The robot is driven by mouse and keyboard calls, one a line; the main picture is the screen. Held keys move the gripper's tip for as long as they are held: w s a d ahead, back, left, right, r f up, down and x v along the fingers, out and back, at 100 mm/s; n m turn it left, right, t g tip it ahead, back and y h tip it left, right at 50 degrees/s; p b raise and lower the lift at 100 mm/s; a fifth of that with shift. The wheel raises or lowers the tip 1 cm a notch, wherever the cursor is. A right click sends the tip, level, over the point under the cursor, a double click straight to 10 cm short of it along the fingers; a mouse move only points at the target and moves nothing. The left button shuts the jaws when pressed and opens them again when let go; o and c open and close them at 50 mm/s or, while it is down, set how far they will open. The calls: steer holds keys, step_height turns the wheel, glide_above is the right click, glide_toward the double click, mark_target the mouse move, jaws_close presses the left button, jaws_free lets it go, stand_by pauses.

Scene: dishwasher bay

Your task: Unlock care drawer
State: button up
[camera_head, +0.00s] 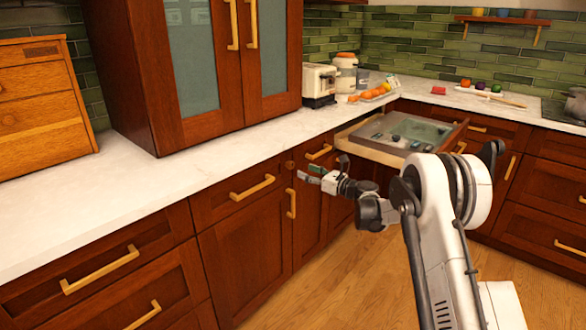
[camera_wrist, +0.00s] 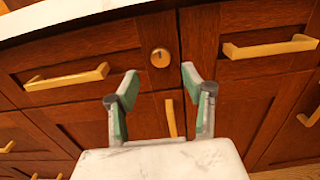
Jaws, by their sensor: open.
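A round brass lock (camera_wrist: 160,57) sits on the narrow wooden strip between two drawer fronts, just below the counter edge. It also shows in the head view (camera_head: 290,165). My gripper (camera_wrist: 159,79) is open and empty, facing the cabinet. Its two green-padded fingers frame the lock in the wrist view, one to each side. In the head view my gripper (camera_head: 309,173) is just right of the lock and appears apart from it. A closed drawer with a gold handle (camera_wrist: 68,77) is left of the lock. Another closed drawer with a gold handle (camera_wrist: 270,47) is right.
An open drawer (camera_head: 362,147) with a grey insert juts out behind my gripper in the head view. The white counter (camera_head: 150,194) runs above the cabinets. A toaster (camera_head: 319,84) and fruit (camera_head: 374,93) stand on it. Gold handles protrude below; the wooden floor (camera_head: 345,275) is clear.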

mark_target(292, 165)
steer(key=b+x, duration=0.1)
steer(key=x, duration=0.6)
steer(key=shift+w+a, duration=0.25)
jaws_close()
